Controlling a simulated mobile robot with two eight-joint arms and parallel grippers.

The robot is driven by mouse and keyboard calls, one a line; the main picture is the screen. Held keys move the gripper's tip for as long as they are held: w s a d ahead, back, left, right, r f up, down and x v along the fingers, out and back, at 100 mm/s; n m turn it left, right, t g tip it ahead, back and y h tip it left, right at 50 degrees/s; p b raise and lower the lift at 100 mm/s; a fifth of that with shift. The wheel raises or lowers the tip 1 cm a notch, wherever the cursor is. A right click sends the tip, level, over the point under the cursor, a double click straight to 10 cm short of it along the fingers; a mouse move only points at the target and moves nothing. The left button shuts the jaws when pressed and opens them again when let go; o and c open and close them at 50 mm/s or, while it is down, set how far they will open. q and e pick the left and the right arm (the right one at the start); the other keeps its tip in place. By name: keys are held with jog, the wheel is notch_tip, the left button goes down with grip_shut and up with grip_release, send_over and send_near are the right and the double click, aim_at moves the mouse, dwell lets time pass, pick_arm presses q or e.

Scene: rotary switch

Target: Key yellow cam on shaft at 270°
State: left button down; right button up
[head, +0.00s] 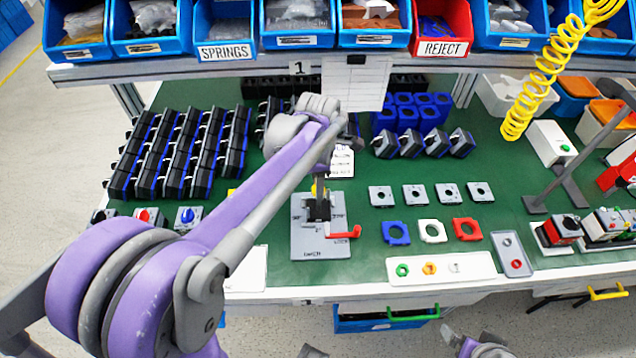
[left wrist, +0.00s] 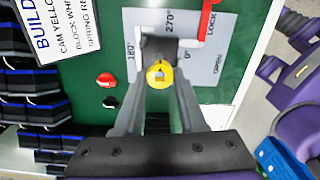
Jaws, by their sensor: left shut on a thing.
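The yellow cam (left wrist: 160,74) is a small ring-like piece between the fingertips of my left gripper (left wrist: 158,82), which is shut on it. In the head view my left gripper (head: 319,187) reaches down over the grey fixture plate (head: 308,246). The plate also shows in the left wrist view (left wrist: 225,62), marked 180°, 270°, 0°, LOCK and OPEN. A dark block stands at its middle. The red lever (head: 345,233) is at the plate's right, beside the LOCK mark in the wrist view. The fingers hide the shaft, so I cannot tell whether the cam is around it.
A build card (left wrist: 62,28) stands by the fixture. Switch blocks (head: 180,150) fill the left. Grey square plates (head: 417,194) and coloured rings (head: 432,231) lie at right. A white tray (head: 440,268) is at the front edge. Blue bins (head: 297,22) are above.

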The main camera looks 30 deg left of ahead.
pick_arm(q)
jog(key=shift+f, duration=0.2)
jog(key=shift+f+b, duration=0.8)
jog(key=shift+f, duration=0.2)
jog(key=shift+c, duration=2)
grip_release()
jog(key=shift+r, duration=0.1)
notch_tip(320, 180, up, 11)
jog(key=p, duration=0.1)
jog(key=s+d+f+m+t+p, duration=0.2)
jog(key=s+m, duration=0.5)
jog(key=m, duration=0.6)
jog(key=s+d+f+m+t+p, duration=0.2)
jog(key=s+m, duration=0.6)
jog(key=m, duration=0.4)
notch_tip(320, 180, down, 4)
jog(key=d+t, duration=0.1)
jog(key=d, duration=0.1)
jog(key=shift+s+d+r+m, duration=0.15)
jog(key=shift+s+d+m, duration=0.15)
jog(key=shift+d+m, duration=0.1)
